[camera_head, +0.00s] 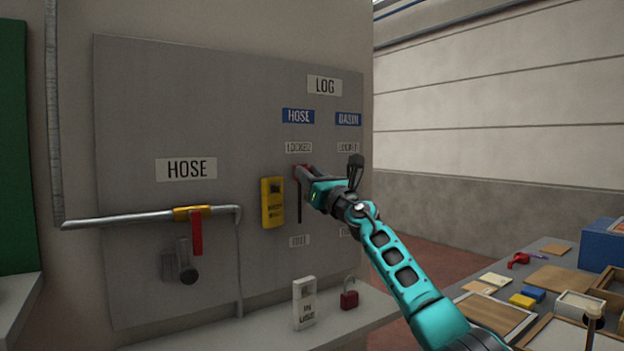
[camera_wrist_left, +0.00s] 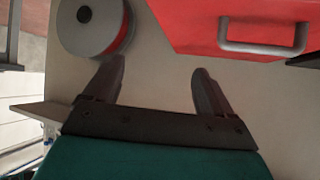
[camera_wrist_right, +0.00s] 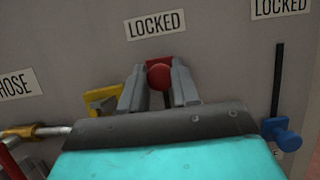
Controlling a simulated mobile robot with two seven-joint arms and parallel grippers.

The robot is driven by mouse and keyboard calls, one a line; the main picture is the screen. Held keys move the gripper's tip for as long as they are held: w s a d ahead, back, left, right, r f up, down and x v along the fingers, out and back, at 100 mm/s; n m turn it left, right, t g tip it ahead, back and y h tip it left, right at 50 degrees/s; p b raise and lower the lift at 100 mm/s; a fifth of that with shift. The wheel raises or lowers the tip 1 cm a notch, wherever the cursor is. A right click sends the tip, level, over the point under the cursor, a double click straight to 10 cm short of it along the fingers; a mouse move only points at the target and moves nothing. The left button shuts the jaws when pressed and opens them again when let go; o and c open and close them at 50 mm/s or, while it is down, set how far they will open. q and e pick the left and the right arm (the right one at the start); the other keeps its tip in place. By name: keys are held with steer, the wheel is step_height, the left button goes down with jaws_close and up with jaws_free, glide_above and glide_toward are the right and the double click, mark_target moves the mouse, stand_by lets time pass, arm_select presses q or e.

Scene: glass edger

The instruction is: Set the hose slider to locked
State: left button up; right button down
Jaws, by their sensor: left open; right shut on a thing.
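The hose slider's red knob (camera_wrist_right: 160,76) is at the upper end of its dark vertical slot, just below the LOCKED label (camera_wrist_right: 156,24). In the head view the slot (camera_head: 299,208) runs down the grey board under the blue HOSE sign (camera_head: 298,116). My right gripper (camera_head: 304,174) is shut on the red knob, with one finger on each side of it in the right wrist view. The gripper hides part of the slot. My left gripper (camera_wrist_left: 156,80) is open and empty in the left wrist view.
A blue knob (camera_wrist_right: 284,136) sits low on the neighbouring slot. A yellow tag (camera_head: 272,202) hangs left of the hose slot. A white tag (camera_head: 304,303) and red padlock (camera_head: 349,299) stand on the ledge below. A cluttered table is at right.

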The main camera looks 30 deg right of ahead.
steer(key=shift+r, duration=0.3)
steer(key=c, duration=1.1)
jaws_free()
steer(key=shift+c, duration=0.2)
steer(key=o, duration=0.3)
steer(key=shift+f, duration=0.1)
steer(key=shift+s, duration=0.1)
steer(key=p+v, duration=0.5)
steer(key=v, duration=0.7)
steer(key=shift+s+f+p, duration=0.2)
steer(key=shift+s+p, duration=0.15)
steer(key=shift+p, duration=0.05)
